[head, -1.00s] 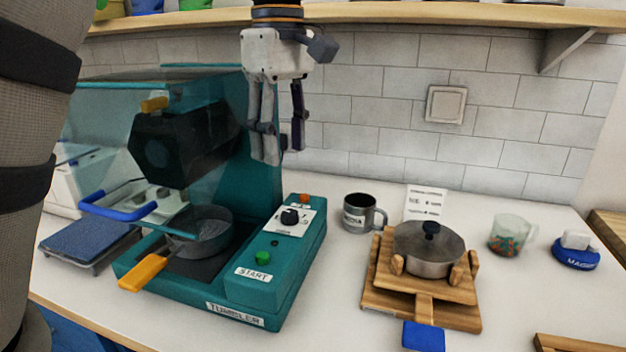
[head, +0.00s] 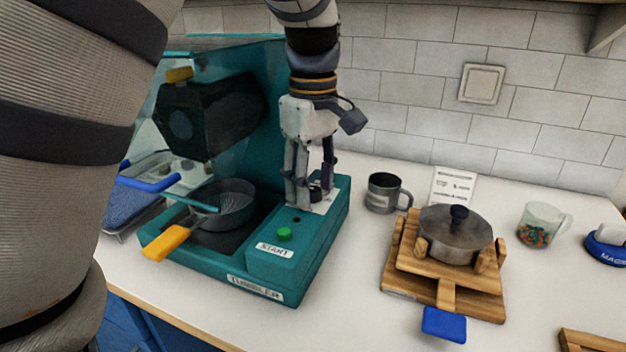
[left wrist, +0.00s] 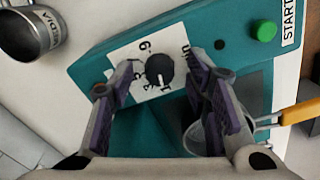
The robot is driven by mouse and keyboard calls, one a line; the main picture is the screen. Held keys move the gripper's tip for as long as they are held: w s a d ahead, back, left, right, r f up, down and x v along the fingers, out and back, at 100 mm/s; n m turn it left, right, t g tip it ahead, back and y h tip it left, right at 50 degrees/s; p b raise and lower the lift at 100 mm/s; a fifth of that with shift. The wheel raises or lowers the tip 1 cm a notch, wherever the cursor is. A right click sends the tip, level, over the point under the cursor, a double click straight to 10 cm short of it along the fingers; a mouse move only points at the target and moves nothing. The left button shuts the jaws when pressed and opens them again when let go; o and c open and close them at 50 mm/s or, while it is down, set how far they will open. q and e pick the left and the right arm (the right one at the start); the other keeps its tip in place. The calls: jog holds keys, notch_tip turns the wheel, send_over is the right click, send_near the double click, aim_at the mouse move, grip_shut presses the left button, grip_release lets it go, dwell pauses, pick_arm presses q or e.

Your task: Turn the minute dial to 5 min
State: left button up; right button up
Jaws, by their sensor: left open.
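The minute dial (left wrist: 159,70) is a black knob on a white scale plate (left wrist: 124,56) with printed numbers, on the teal tumbler machine (head: 262,262). In the head view the dial (head: 315,190) is partly hidden by my left gripper. My left gripper (head: 312,200) points down over the dial from above. In the left wrist view its two fingers (left wrist: 160,88) are open, one on each side of the dial with gaps between. The dial's exact setting is hard to read; its light mark seems to face the lower side near the 1. My right gripper is not in view.
The green START button (head: 284,234) is in front of the dial. A pan (head: 228,212) with an orange handle sits in the machine at left. A metal mug (head: 381,193) stands to the right, and a lidded pot (head: 456,240) rests on a wooden stand farther right.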

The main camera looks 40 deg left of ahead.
pick_arm(q)
grip_shut()
jog(key=m, duration=0.7)
jog(key=shift+m, duration=0.3)
jog(key=m, duration=0.4)
jog(key=shift+m, duration=2)
